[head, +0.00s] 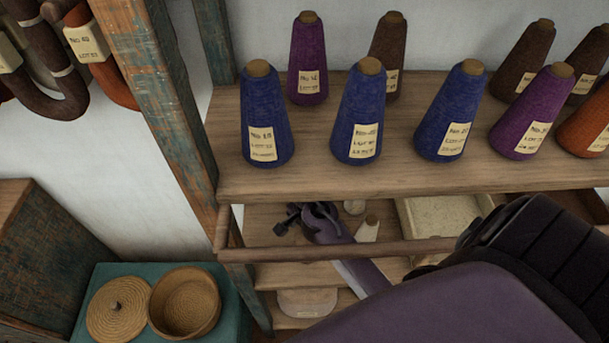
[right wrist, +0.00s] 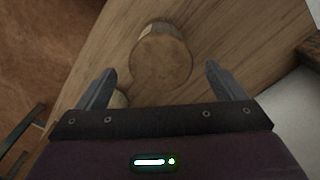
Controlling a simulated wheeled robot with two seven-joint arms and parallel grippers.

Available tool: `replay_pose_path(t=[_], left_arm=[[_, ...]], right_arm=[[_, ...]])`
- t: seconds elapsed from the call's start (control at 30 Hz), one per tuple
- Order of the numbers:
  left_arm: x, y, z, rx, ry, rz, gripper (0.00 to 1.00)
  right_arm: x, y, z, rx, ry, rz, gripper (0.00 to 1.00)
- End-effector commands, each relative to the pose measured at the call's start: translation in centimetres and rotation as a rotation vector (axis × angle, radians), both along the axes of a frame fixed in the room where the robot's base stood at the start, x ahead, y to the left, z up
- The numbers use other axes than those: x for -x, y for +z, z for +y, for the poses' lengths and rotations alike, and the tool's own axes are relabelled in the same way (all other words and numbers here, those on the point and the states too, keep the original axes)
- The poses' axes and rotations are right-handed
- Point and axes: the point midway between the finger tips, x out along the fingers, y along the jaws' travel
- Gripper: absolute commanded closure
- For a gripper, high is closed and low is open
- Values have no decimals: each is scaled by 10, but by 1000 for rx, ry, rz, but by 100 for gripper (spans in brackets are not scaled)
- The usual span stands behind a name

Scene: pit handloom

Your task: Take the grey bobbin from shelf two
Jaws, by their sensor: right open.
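A pale grey bobbin (head: 367,230) with a wooden tip stands on the shelf below the large cones, beside my right arm. A small pale round thing (head: 354,207) is behind it, too small to identify. My right gripper (head: 287,218) reaches in over this lower shelf, left of the grey bobbin. In the right wrist view the gripper (right wrist: 160,68) is open. A round brown-ended piece (right wrist: 162,55) shows between and beyond its fingers, apart from both. I cannot tell whether it is the grey bobbin. My left gripper is not in view.
The upper shelf (head: 300,182) holds blue, purple, brown and orange cones. A wooden rail (head: 330,248) crosses the lower shelf's front. A pale tray (head: 440,215) lies right. A worn post (head: 165,100) stands left. A round basket (head: 185,302) sits on a teal box.

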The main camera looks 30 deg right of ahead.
Motion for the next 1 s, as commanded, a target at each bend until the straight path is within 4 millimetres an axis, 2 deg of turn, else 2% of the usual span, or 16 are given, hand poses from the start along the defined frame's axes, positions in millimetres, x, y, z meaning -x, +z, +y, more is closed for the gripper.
replay_pose_path(t=[0.1,0.27,0.43,0.6,0.67,1.0], left_arm=[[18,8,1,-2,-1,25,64],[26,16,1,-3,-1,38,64],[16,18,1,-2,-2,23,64],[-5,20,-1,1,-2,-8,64],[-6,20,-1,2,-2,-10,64],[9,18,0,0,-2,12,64]], right_arm=[[0,-10,2,-2,1,3,10],[-2,-33,4,-1,0,2,10],[-2,-50,4,-1,1,0,10],[-2,-52,4,0,1,-2,10],[-2,-52,4,0,1,-1,10],[-2,-51,4,1,2,-1,53]])
